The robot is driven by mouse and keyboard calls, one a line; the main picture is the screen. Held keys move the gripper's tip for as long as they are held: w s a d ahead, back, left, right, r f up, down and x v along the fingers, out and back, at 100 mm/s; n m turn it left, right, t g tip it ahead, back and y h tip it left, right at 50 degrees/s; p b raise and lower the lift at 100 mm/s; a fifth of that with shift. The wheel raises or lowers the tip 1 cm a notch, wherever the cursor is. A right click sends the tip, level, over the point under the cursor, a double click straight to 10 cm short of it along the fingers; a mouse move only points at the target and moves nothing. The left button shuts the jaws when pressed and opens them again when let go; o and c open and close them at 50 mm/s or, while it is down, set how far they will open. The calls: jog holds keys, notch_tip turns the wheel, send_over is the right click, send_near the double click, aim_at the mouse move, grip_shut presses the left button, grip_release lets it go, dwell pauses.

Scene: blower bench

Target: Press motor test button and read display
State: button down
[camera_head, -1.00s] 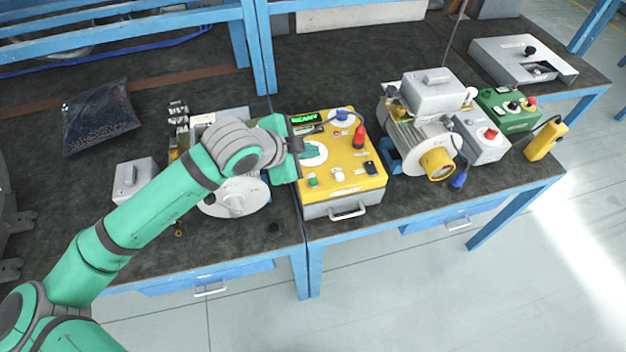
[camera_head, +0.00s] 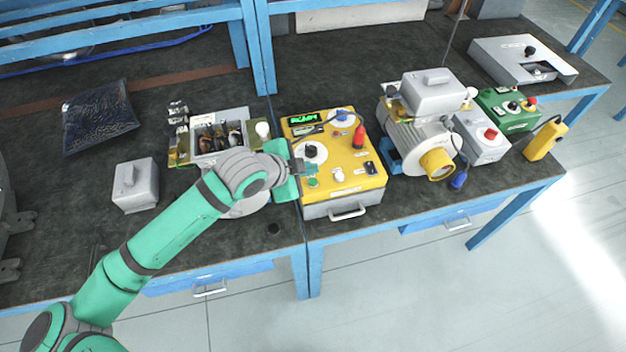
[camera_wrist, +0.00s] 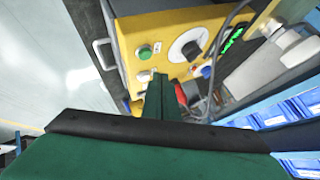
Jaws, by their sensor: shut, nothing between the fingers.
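The yellow tester box (camera_head: 350,178) stands on the bench in the middle of the head view. Its small display (camera_head: 305,118) shows green text, seemingly "READY". Below it are a black knob on a white dial (camera_head: 311,152), a green button (camera_head: 313,183) and a white button (camera_head: 338,175). The wrist view shows the green button (camera_wrist: 145,52) and the dial knob (camera_wrist: 190,48). My gripper (camera_head: 308,171) is shut and empty, its tips over the panel's left part close to the green button. I cannot tell whether it touches the panel.
An opened motor (camera_head: 220,140) lies behind my arm, with a grey cover (camera_head: 135,185) to its left. Another motor (camera_head: 420,135) stands right of the tester, beside a grey box (camera_head: 483,138) with a red button. A dark bag (camera_head: 98,118) lies at the back left.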

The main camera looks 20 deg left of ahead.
aim_at(313, 182)
jog(key=shift+f, duration=1.05)
jog(key=shift+w, duration=0.1)
jog(key=shift+a, duration=0.15)
dwell(0.4)
jog(key=shift+d, duration=0.25)
jog(key=shift+a, duration=0.1)
jog(key=shift+f, duration=0.1)
jog(key=shift+f, duration=0.35)
